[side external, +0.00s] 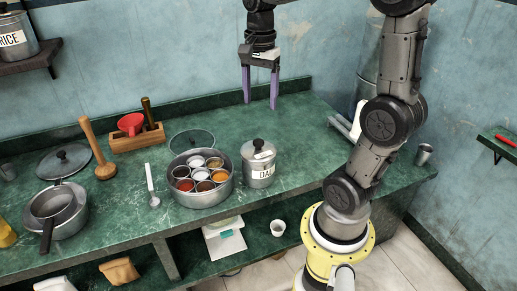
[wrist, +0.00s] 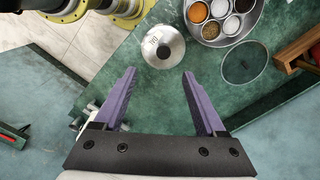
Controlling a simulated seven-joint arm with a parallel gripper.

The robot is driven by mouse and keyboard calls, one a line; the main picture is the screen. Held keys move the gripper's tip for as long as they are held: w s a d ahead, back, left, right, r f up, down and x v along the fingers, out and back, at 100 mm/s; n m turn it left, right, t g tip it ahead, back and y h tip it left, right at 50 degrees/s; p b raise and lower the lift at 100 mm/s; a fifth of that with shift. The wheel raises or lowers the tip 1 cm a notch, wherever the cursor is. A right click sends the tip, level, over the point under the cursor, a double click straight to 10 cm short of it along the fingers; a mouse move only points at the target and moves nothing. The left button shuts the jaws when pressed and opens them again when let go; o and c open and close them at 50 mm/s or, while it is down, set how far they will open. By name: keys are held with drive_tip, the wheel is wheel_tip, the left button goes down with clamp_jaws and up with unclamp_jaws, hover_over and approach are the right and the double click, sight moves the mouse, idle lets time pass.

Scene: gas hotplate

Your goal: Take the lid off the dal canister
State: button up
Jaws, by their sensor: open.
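The dal canister (side external: 258,173) is a grey metal tin with a white "DAL" label, standing upright on the green counter. Its lid (side external: 259,150) is on top, with a dark round knob and a small pale piece lying on it; the lid also shows from above in the wrist view (wrist: 163,47). My gripper (side external: 260,105) is open and empty, its purple fingers pointing down. It is above the back of the counter, higher than the canister and apart from it. In the wrist view the open fingers (wrist: 159,72) point toward the canister, with the lid ahead of and between them.
A round spice tin (side external: 201,196) with several small cups stands just left of the canister. A clear round cover (side external: 192,140) lies behind it. A wooden box (side external: 137,138), a pestle (side external: 98,150) and pans (side external: 58,212) are further left. The counter behind the canister is clear.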

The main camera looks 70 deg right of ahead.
hover_over(258, 142)
drive_tip(key=f, duration=0.7)
drive_tip(key=shift+s+a, duration=0.2)
drive_tip(key=shift+s, duration=0.2)
drive_tip(key=shift+w+d+f, duration=0.1)
drive_tip(key=shift+w+f, duration=0.1)
drive_tip(key=shift+f, duration=1.4)
drive_tip(key=shift+w+d+f, duration=0.1)
drive_tip(key=shift+w+f, duration=0.1)
drive_tip(key=shift+f, duration=1.35)
clamp_jaws()
